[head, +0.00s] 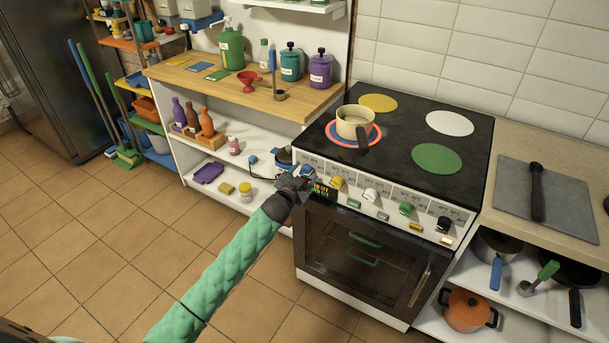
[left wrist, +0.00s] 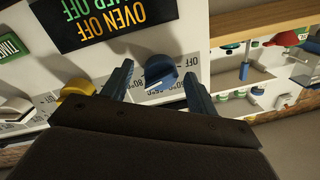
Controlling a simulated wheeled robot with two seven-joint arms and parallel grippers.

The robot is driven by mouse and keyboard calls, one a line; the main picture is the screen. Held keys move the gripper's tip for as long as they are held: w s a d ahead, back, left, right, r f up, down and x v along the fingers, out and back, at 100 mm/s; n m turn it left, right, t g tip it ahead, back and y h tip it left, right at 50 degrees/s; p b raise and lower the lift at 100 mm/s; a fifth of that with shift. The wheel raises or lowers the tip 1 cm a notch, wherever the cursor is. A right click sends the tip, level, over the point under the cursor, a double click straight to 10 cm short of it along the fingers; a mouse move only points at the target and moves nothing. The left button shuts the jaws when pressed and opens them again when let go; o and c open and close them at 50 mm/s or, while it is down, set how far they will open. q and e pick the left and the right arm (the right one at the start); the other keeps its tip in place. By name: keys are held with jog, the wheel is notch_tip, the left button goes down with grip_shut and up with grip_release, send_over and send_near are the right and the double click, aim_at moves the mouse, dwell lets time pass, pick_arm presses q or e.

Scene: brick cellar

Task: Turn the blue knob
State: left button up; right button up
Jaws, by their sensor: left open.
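The blue knob (head: 308,171) is at the left end of the stove's front panel. In the left wrist view the blue knob (left wrist: 160,72) sits between the fingers of my left gripper (left wrist: 158,80), with a visible gap on each side in the picture. My left gripper (head: 297,181) is open at the panel and hides part of the knob in the head view. Whether a finger touches the knob, I cannot tell. My right gripper is in neither view.
The yellow knob (left wrist: 77,88) is close beside one finger. White (head: 370,195), green (head: 405,208) and black (head: 443,224) knobs follow along the panel. A cream pot (head: 353,121) stands on the hob, its dark handle toward the front. The oven door (head: 365,255) is below.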

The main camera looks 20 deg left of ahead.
pick_arm(q)
jog(key=s+a+b, duration=0.1)
jog(key=s, duration=0.6)
jog(key=shift+b, duration=0.3)
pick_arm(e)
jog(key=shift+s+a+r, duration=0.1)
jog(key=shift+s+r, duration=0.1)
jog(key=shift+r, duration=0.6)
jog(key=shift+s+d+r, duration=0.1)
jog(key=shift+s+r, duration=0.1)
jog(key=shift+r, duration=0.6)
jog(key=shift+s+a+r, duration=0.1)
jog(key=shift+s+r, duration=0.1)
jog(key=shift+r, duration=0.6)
pick_arm(q)
jog(key=shift+s+r, duration=0.1)
jog(key=shift+a, duration=0.1)
